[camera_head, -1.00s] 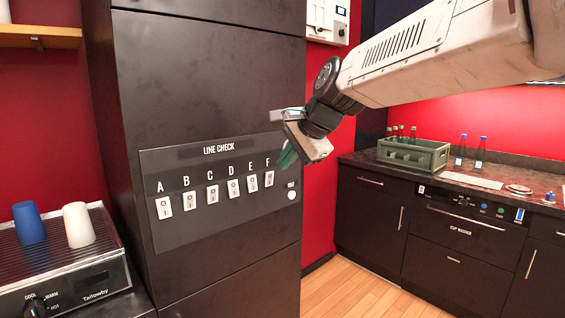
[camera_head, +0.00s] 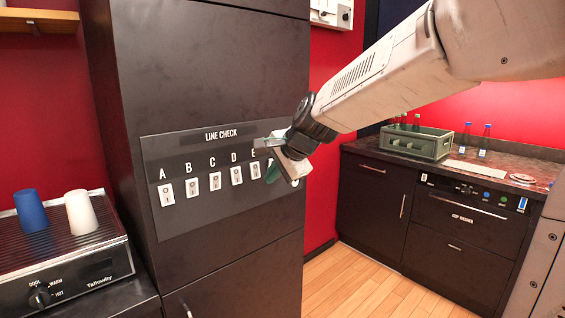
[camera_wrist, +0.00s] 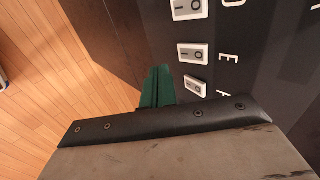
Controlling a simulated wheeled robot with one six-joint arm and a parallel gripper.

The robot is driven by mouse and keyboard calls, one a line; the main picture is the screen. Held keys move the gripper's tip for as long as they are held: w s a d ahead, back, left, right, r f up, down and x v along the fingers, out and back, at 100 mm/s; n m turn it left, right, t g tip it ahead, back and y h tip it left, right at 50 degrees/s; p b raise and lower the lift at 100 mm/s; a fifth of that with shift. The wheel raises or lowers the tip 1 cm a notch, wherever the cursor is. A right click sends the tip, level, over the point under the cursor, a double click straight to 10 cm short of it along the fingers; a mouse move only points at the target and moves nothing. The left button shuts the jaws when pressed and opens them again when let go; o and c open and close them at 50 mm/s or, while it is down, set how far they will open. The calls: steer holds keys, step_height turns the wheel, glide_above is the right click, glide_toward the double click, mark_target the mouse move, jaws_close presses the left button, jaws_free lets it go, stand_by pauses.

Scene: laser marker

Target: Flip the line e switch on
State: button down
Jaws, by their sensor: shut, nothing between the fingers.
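The line check panel (camera_head: 164,228) is on the front of a dark cabinet, with a row of white rocker switches lettered A to F. The line E switch (camera_head: 256,171) is partly beside my gripper; its letter E shows just above. In the wrist view the line E switch (camera_wrist: 194,53) lies right of the fingertips, with the F switch (camera_wrist: 195,86) below it. My gripper (camera_head: 270,172) is shut and empty, in front of the F switch, which it hides in the head view. Its green fingers (camera_wrist: 158,86) are together, apart from E. I cannot tell which way E is set.
The D switch (camera_head: 237,175) is left of E. A warmer (camera_head: 80,262) with a blue cup (camera_head: 30,209) and a white cup (camera_head: 81,212) stands at left. A green bottle crate (camera_head: 430,147) is on the right counter (camera_head: 500,167). Wooden floor is free between.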

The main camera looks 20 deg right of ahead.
mark_target(257, 173)
steer(key=shift+w+a+f, duration=0.1)
steer(key=shift+w+a, duration=0.1)
steer(key=shift+w, duration=0.45)
steer(key=shift+w+a+f, duration=0.1)
steer(key=shift+w+a, duration=0.15)
steer(key=shift+w, duration=0.35)
steer(key=shift+w+a+f, duration=0.1)
steer(key=shift+w+a, duration=0.1)
steer(key=shift+w, duration=0.45)
steer(key=shift+w+f, duration=0.15)
steer(key=shift+w, duration=0.05)
steer(key=shift+r, duration=0.9)
